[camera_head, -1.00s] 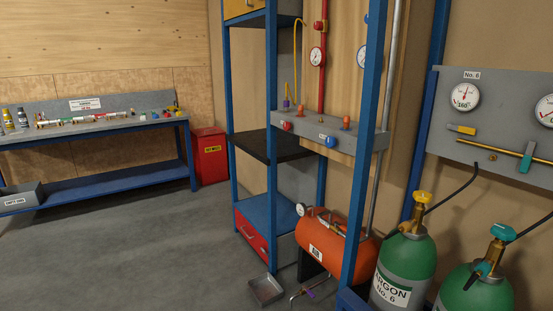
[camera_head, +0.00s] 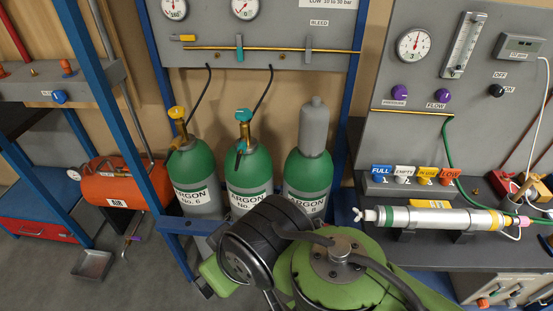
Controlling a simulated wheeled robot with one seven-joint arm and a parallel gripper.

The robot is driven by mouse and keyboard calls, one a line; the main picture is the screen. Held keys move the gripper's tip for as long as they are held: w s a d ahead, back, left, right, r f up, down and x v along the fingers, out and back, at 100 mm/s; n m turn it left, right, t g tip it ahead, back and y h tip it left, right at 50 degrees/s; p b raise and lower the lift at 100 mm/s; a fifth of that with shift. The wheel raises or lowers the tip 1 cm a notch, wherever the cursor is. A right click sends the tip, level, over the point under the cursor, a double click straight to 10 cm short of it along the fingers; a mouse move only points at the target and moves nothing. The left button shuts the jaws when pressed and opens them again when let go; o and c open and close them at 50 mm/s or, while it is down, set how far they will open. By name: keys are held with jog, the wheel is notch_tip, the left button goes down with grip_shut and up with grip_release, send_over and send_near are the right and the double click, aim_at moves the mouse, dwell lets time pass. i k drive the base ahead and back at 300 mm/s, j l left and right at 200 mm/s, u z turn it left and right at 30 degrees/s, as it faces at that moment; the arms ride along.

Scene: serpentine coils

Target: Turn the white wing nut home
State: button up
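A small white wing-shaped piece, apparently the wing nut (camera_head: 358,214), sits at the left end of a silver cylinder (camera_head: 445,219). The cylinder lies level on dark supports on the right bench and has green and yellow bands. The wing nut is small in this view, and how far it is turned cannot be told. My green and black arm fills the bottom middle, to the left of and nearer than the cylinder. My gripper's fingers do not show.
Green argon bottles (camera_head: 248,180) stand in a blue rack behind my arm. A grey panel with a gauge (camera_head: 414,44), purple knobs and coloured tags (camera_head: 381,170) rises behind the cylinder. An orange air tank (camera_head: 112,184) and a metal tray (camera_head: 93,264) are at the left.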

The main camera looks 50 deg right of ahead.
aim_at(359, 214)
jog(key=z, duration=2.2)
